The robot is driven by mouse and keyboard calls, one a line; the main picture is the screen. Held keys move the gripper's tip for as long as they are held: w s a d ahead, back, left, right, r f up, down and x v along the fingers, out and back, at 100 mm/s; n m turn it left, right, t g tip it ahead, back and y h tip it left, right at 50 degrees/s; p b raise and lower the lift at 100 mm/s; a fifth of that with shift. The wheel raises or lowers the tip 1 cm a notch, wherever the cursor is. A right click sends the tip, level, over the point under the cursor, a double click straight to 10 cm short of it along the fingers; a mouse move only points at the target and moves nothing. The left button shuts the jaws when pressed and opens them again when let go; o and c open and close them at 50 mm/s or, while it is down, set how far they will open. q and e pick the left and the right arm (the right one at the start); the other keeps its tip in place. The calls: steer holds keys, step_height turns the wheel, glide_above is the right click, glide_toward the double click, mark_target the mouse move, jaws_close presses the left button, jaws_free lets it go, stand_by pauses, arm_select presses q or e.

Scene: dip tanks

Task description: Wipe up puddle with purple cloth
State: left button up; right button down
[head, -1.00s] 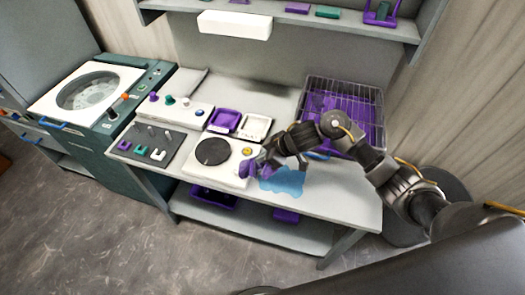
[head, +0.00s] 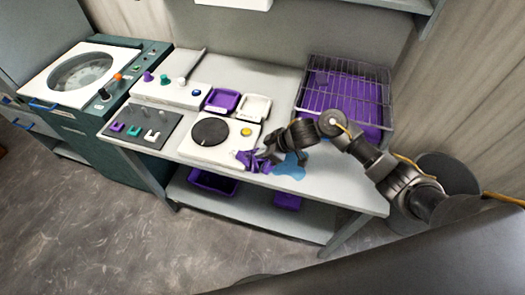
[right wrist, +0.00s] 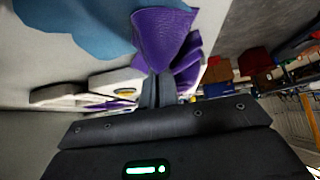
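The purple cloth (head: 250,161) is pinched in my right gripper (head: 264,154), at the front edge of the table by the white device with the round black plate. In the right wrist view the cloth (right wrist: 162,38) bunches out from the closed fingers (right wrist: 157,88). The blue puddle (head: 290,166) lies on the tabletop just right of the gripper, partly hidden by my right arm. The puddle (right wrist: 95,25) also shows in the right wrist view, beside the cloth. I cannot tell whether the cloth touches the table. My left gripper is in neither view.
The white device (head: 205,153) stands left of the gripper. Behind are a purple tray (head: 222,101), a white tray (head: 253,107) and a wire rack (head: 343,90) over purple. Left are a knob box (head: 172,93) and a grey board (head: 140,131). Purple bins (head: 212,183) sit on the lower shelf.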

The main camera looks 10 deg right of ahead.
steer(key=c, duration=0.6)
jaws_free()
steer(key=shift+f, duration=0.15)
steer(key=shift+f+b, duration=0.7)
steer(key=shift+f, duration=0.35)
steer(key=shift+r, duration=0.1)
jaws_close()
